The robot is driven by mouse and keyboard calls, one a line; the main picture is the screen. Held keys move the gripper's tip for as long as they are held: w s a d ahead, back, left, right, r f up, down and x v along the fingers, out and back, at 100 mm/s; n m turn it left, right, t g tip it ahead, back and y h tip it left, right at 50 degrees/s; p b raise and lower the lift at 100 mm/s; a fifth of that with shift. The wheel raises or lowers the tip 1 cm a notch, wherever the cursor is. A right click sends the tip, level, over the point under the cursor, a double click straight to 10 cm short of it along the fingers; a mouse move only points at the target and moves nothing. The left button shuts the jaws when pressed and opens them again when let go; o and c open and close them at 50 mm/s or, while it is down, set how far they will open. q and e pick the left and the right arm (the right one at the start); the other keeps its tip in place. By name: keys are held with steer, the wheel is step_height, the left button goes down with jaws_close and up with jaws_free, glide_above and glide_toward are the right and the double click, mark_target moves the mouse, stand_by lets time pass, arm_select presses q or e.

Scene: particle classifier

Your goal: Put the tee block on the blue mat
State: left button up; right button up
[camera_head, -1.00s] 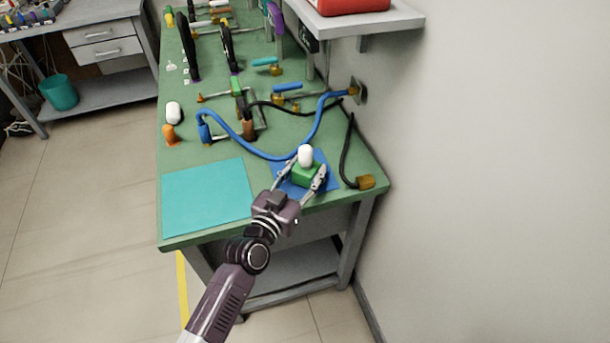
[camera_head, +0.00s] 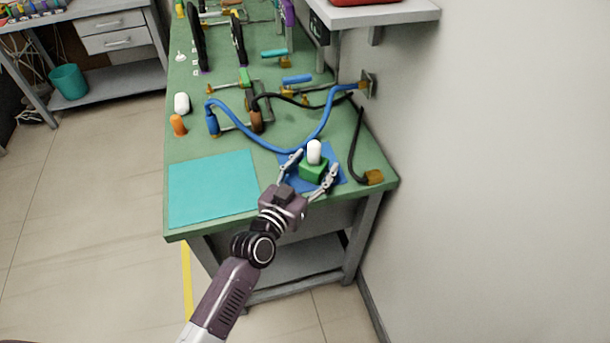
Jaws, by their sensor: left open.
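The tee block, a green base with a white rounded peg standing upright on it (camera_head: 313,169), is on the blue mat (camera_head: 292,184) near the bench's front right corner. My left gripper (camera_head: 317,163) reaches in from the lower left. Its two fingers are open, one on each side of the green base, with small gaps visible. The fingers and the block hide part of the blue mat. My right gripper is not in view.
A larger teal mat (camera_head: 212,188) lies to the left on the green bench. A blue hose (camera_head: 275,143) curves behind the block. A black cable (camera_head: 353,150) ends in a brass-coloured block (camera_head: 373,177) to the right. A shelf (camera_head: 385,14) juts from the wall.

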arm_select(q)
steer(key=v, duration=1.2)
